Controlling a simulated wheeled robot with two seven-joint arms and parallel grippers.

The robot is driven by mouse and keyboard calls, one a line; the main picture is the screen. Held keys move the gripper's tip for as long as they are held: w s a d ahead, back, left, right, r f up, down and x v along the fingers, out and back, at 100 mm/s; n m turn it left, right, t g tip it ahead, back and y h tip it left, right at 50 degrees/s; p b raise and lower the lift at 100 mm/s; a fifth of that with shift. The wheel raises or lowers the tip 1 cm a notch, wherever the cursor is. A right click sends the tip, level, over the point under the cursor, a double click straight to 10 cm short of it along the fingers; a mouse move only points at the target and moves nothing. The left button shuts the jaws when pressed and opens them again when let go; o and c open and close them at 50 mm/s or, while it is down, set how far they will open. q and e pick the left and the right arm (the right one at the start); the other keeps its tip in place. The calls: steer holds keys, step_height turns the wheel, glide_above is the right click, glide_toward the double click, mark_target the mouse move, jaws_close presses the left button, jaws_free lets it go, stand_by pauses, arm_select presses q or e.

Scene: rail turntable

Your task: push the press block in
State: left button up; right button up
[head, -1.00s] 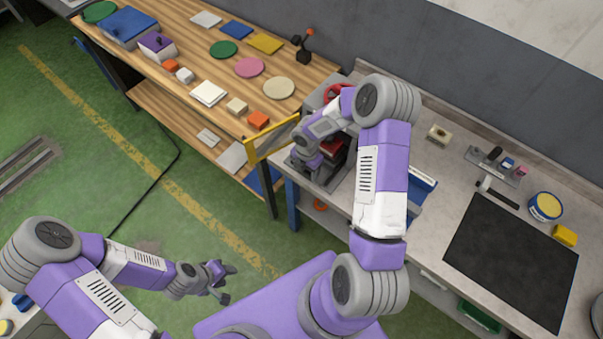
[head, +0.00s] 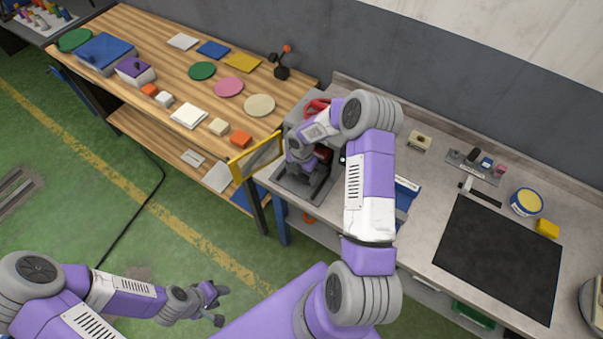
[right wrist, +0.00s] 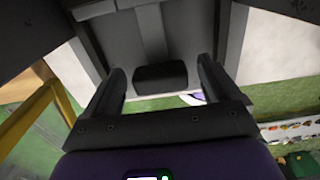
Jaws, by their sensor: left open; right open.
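The press (head: 311,190) is a dark grey frame at the left end of the grey bench, with a red part (head: 322,154) showing behind my wrist. My right gripper (head: 297,172) is over the front of the press, pointing down into it. In the right wrist view its fingers (right wrist: 160,88) are open, and a dark block (right wrist: 160,76) shows between and beyond them, against a grey channelled surface. I cannot tell whether the fingers touch this block, or whether it is the press block. My left gripper (head: 212,301) is open and empty above the green floor.
A yellow frame (head: 257,157) stands just left of the press, at the wooden table's corner. The wooden table (head: 160,70) holds several coloured plates and blocks. A red ring (head: 317,107) is behind the press. A black mat (head: 500,255) lies on the bench at right.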

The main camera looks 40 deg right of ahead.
steer(key=shift+a, duration=0.1)
steer(key=shift+s+a, duration=0.1)
steer(key=shift+a, duration=0.2)
steer(key=s+a+b, duration=0.3)
steer(key=a, duration=0.4)
step_height(320, 180, up, 8)
steer(key=s+a+f+m+y+b, duration=0.1)
steer(key=s+a+f+m+b, duration=0.2)
steer(key=f, duration=0.5)
steer(key=s+a+f+m+y+b, duration=0.2)
steer(key=s+a+f+m+b, duration=0.2)
steer(key=f+m, duration=0.5)
steer(key=s+a+f+m+y+b, duration=0.1)
steer(key=s+a+f+m+b, duration=0.2)
steer(key=a+f+m+b, duration=0.3)
steer(key=shift+s+a+f+y+b, duration=0.4)
steer(key=shift+a+f, duration=0.85)
steer(key=shift+f, duration=0.25)
